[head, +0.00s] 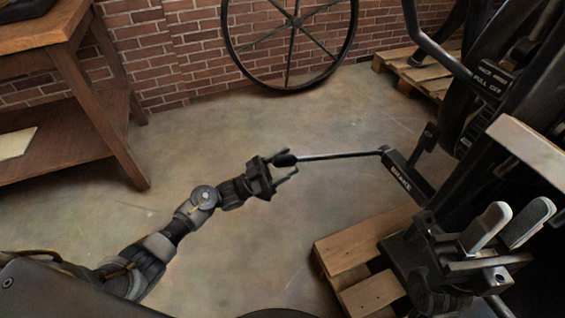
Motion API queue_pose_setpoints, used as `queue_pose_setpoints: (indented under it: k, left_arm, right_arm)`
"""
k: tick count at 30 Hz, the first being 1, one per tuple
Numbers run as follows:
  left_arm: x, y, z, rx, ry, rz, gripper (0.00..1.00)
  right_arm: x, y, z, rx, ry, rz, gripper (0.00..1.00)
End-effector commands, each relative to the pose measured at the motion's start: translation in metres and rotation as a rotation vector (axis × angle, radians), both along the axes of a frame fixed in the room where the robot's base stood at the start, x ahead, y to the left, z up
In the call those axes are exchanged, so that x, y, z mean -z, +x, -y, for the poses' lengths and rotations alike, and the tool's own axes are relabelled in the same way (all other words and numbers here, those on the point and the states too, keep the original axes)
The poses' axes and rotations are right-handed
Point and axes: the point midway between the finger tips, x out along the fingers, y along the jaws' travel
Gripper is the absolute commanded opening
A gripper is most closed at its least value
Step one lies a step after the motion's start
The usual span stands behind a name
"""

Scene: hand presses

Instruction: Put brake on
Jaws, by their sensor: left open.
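The brake lever is a thin dark rod (335,156) with a black knob (285,160) at its left end. It sticks out nearly level to the left from a black bracket (408,180) labelled BRAKE on the press. My left gripper (287,167) is open at the knob, with its fingers on either side of it. I cannot tell whether the fingers touch the knob.
Wooden pallets (350,250) lie beneath. A spoked wheel (290,85) leans at the brick wall. A wooden table (60,110) stands left. The middle floor is clear.

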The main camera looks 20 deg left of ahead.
Motion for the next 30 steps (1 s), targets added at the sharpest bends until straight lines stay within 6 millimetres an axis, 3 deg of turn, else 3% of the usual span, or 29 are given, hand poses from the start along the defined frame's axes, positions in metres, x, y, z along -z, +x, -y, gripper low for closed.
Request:
queue_pose_setpoints:
  k: [7,21,30]
  left_arm:
    - [0.007,-0.005,-0.013,-0.004,0.003,0.000,0.53]
    - [0.053,-0.039,-0.074,-0.002,0.003,-0.001,0.53]
    - [0.058,-0.044,-0.082,-0.002,0.001,0.000,0.53]
  right_arm:
    - [-0.001,0.000,0.000,0.000,0.000,0.001,0.36]
    - [0.005,0.000,0.000,0.000,-0.002,-0.019,0.36]
    - [0.000,0.002,0.000,0.001,-0.003,-0.004,0.36]
